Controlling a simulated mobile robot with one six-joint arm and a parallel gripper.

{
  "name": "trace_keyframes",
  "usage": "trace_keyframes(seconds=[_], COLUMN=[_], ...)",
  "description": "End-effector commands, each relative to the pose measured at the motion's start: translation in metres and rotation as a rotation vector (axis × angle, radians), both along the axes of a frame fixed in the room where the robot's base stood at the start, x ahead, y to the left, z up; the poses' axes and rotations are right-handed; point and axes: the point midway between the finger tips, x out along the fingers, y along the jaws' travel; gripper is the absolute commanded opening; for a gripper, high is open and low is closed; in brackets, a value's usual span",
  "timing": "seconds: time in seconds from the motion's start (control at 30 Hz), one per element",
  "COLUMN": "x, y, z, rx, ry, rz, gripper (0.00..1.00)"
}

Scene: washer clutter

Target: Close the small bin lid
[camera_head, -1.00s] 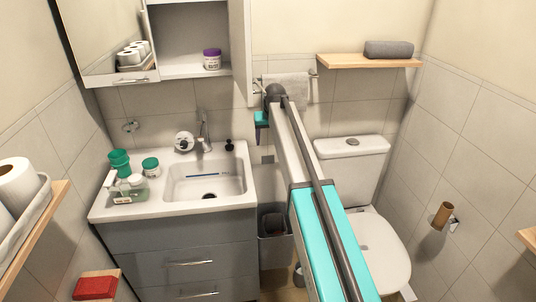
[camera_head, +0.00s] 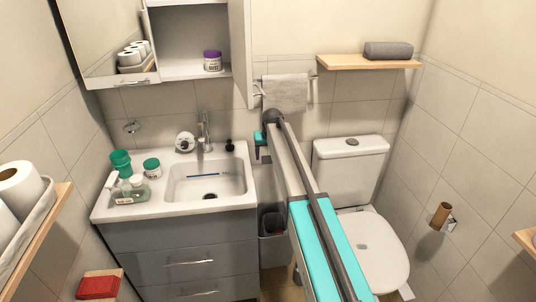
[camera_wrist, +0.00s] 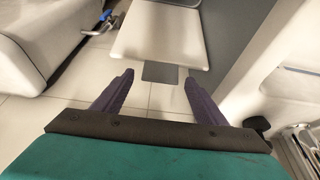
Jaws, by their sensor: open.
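The small bin (camera_head: 272,250) stands on the floor between the grey vanity and the toilet, partly behind my arm. Its dark opening shows at the top, so it looks open. A pale upright panel (camera_head: 268,188) behind it seems to be the raised lid; it also seems to show in the wrist view (camera_wrist: 160,35), beyond my fingertips. My gripper (camera_head: 257,154) is above the bin, near the tiled wall and right of the tap. In the wrist view its two purple fingers (camera_wrist: 158,77) are spread apart with nothing between them. I cannot tell the exact gap to the lid.
The vanity with its white sink (camera_head: 207,178) is close on the left, with bottles and a toothbrush. The toilet (camera_head: 372,250) is close on the right. A grey towel (camera_head: 286,92) hangs above, below the level of a wooden shelf (camera_head: 370,61). The gap between is narrow.

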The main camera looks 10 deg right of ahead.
Motion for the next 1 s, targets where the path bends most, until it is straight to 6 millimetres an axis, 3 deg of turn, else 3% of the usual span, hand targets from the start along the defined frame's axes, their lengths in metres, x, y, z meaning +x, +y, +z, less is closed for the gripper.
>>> trace_keyframes(seconds=[0.27,0.63,1.0], x=[0.0004,0.0003,-0.0045], y=[0.0001,0.0016,0.0074], z=[-0.0006,-0.0003,-0.0003], rx=[0.000,0.001,0.001], ry=[-0.001,-0.001,-0.015], rz=[0.000,0.001,0.008], gripper=[0.66,0.06,0.06])
